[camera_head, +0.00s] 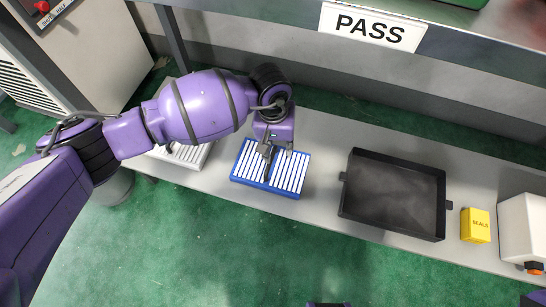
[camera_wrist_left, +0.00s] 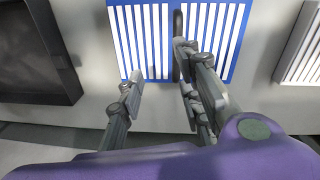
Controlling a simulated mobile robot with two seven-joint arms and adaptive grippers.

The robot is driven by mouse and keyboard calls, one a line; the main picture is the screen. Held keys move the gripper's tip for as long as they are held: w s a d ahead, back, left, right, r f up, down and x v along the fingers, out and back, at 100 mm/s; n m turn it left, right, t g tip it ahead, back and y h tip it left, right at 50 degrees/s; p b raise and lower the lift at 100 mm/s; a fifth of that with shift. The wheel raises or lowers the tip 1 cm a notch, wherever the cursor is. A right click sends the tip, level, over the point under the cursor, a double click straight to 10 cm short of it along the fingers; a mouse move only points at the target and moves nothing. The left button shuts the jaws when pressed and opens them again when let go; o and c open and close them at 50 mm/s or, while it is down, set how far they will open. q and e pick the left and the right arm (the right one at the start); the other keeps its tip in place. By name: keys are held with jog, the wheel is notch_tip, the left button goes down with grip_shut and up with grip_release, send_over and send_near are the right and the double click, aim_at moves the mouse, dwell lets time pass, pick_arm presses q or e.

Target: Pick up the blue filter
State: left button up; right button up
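The blue filter (camera_head: 247,176) lies on the grey bench in the head view, a flat blue frame with white slats and a dark bar across its middle. It also shows at the top of the left wrist view (camera_wrist_left: 121,42), where a dark handle (camera_wrist_left: 178,24) stands at its middle. My left gripper (camera_head: 276,152) is over the filter, pointing down, and hides part of its far side. In the left wrist view its two fingers (camera_wrist_left: 160,75) are apart with nothing held between them. I cannot tell whether a finger touches the handle.
A black tray (camera_head: 394,231) is right of the filter, then a yellow SEALS box (camera_head: 475,226) and a white device (camera_head: 524,228). A whitish slatted filter (camera_head: 185,153) lies to the left, partly under my arm. A PASS sign (camera_head: 373,26) hangs on the shelf edge behind.

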pick_arm(q)
jog(key=shift+a+m+y, duration=0.4)
jog(key=shift+a+m, duration=0.3)
jog(key=shift+a, duration=0.2)
jog(key=shift+s+a+m, duration=0.1)
jog(key=shift+s+m, duration=0.05)
jog(key=shift+m, duration=0.15)
jog(key=shift+s+f, duration=0.1)
jog(key=shift+f, duration=0.3)
jog(key=shift+f+b, duration=0.5)
jog(key=shift+f, duration=0.45)
jog(key=f+b, duration=0.2)
jog(key=f, duration=0.3)
jog(key=shift+w+f, duration=0.15)
jog(key=shift+w, duration=0.05)
grip_shut()
